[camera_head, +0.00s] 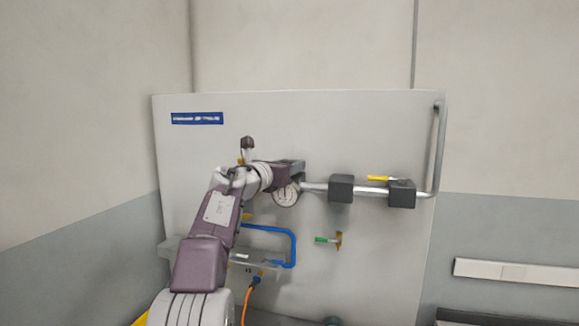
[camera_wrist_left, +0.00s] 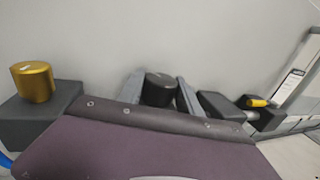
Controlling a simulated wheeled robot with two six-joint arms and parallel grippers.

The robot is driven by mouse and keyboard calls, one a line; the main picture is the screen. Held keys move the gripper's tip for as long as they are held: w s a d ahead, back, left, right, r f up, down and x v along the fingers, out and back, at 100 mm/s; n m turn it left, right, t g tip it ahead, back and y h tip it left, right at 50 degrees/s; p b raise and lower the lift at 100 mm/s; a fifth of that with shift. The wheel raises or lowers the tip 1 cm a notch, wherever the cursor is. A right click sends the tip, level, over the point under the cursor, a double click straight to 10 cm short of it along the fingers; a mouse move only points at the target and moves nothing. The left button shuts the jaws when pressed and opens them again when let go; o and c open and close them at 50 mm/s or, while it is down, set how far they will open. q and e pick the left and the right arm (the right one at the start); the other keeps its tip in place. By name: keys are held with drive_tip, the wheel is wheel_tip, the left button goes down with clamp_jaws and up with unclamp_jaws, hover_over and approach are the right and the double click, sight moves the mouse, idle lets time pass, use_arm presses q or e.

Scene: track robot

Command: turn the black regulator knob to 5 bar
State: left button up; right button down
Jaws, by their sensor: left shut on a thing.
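The black regulator knob (camera_wrist_left: 159,88) shows in the left wrist view as a round dark cylinder. My left gripper (camera_wrist_left: 160,80) has one grey finger on each side of it and is shut on it. In the head view my left gripper (camera_head: 298,166) reaches to the panel (camera_head: 370,130) from the left and hides the knob. A round white pressure gauge (camera_head: 286,195) hangs just below the gripper, partly covered by it. Its needle and figures are too small to read. My right gripper is in neither view.
A grey pipe (camera_head: 436,150) with two dark blocks and a yellow lever (camera_head: 379,178) runs right of the gripper. A green-handled valve (camera_head: 322,239), a blue hose (camera_head: 293,246) and an orange hose (camera_head: 247,300) sit lower. A brass cylinder (camera_wrist_left: 33,82) stands left in the wrist view.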

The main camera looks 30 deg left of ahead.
use_arm(q)
drive_tip(key=o, duration=1)
drive_tip(key=shift+f, duration=0.2)
drive_tip(key=o, duration=0.4)
drive_tip(key=shift+w, duration=0.1)
drive_tip(key=shift+c, duration=0.2)
drive_tip(key=shift+w, duration=0.1)
drive_tip(key=s+b, duration=0.3)
drive_tip(key=s, duration=0.6)
drive_tip(key=shift+a+b, duration=0.15)
drive_tip(key=shift+b, duration=0.2)
